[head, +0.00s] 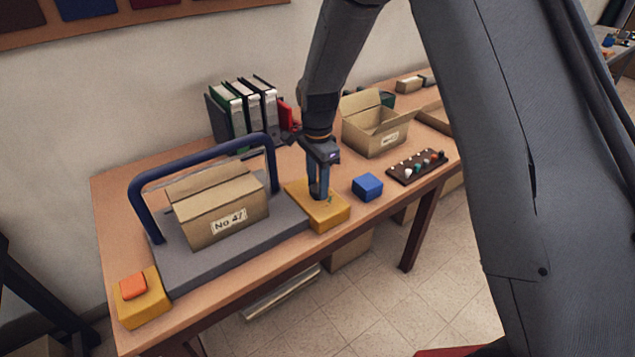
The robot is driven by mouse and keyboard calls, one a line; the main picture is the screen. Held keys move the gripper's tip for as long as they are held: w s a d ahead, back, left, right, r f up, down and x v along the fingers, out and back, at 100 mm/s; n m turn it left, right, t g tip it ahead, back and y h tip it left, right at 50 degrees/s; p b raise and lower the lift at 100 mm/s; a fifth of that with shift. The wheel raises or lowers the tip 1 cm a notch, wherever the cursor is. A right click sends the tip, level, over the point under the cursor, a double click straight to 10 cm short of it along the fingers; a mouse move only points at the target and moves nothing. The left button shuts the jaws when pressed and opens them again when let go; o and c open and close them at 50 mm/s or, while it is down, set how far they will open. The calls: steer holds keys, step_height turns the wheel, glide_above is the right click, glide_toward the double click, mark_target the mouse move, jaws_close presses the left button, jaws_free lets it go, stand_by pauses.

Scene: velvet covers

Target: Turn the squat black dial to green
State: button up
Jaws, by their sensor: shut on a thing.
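The yellow dial box (330,214) sits on the wooden table at the right end of a grey base plate. My gripper (319,190) points straight down over this box, with its fingers low at the box's top. The fingers are shut on the black dial, which they mostly hide. A small green mark (330,199) shows on the box top just right of the fingers. Which way the dial points cannot be told.
A blue cube (367,187) stands close right of the box. Left are a blue arch handle (200,158), a carton marked No 47 (220,208) and a yellow block with an orange button (133,286). Binders (243,108), an open carton (374,128) and a dark peg strip (404,175) stand around.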

steer(key=m, duration=0.6)
steer(key=shift+w+r+p, duration=0.1)
steer(key=shift+p, duration=0.25)
steer(key=shift+m, duration=0.3)
steer(key=o, duration=1)
steer(key=shift+o, duration=0.2)
step_height(320, 180, up, 7)
steer(key=shift+f+b, duration=0.15)
steer(key=shift+b, duration=0.9)
steer(key=shift+r, duration=0.5)
steer(key=shift+d, duration=0.15)
